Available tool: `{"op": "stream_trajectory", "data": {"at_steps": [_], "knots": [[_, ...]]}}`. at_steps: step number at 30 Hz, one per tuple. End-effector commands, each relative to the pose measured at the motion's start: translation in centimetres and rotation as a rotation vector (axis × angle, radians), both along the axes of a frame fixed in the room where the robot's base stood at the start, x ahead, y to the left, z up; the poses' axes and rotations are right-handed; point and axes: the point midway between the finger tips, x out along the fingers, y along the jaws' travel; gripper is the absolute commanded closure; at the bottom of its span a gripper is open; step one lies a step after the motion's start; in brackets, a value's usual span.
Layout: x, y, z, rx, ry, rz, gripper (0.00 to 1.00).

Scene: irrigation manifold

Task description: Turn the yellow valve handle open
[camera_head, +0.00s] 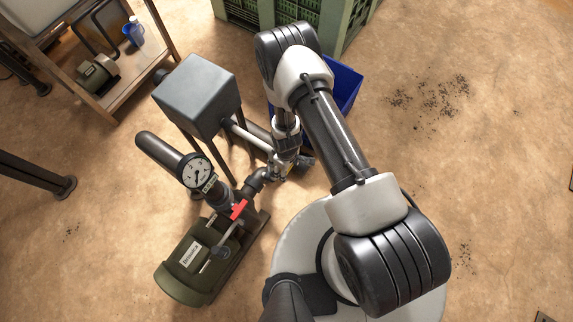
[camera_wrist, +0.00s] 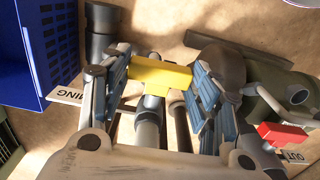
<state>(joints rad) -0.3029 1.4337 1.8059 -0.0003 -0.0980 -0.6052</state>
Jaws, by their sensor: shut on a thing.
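The yellow valve handle (camera_wrist: 160,75) shows in the wrist view between the two fingers of my gripper (camera_wrist: 160,88). My gripper is shut on it, with a ribbed blue-grey finger on each side. The handle lies crosswise over grey pipes that run beneath it. In the head view my gripper (camera_head: 283,165) reaches down to the pipework right of the pressure gauge, and my arm hides most of the handle there. The valve body under the handle is mostly hidden.
A red handle (camera_head: 239,209) sits on the pipe beside the green pump (camera_head: 200,262). A round gauge (camera_head: 196,173) and a grey box (camera_head: 197,95) stand close to the left. A blue crate (camera_head: 347,88) is behind my arm.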

Motion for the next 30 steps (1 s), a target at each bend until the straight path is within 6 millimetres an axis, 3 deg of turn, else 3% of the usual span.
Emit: {"op": "stream_trajectory", "data": {"at_steps": [14,30], "knots": [[-0.14,0.64,-0.1,-0.016,-0.04,0.001,0.67],[-0.88,0.81,-0.3,-0.201,-0.256,0.012,0.67]]}}
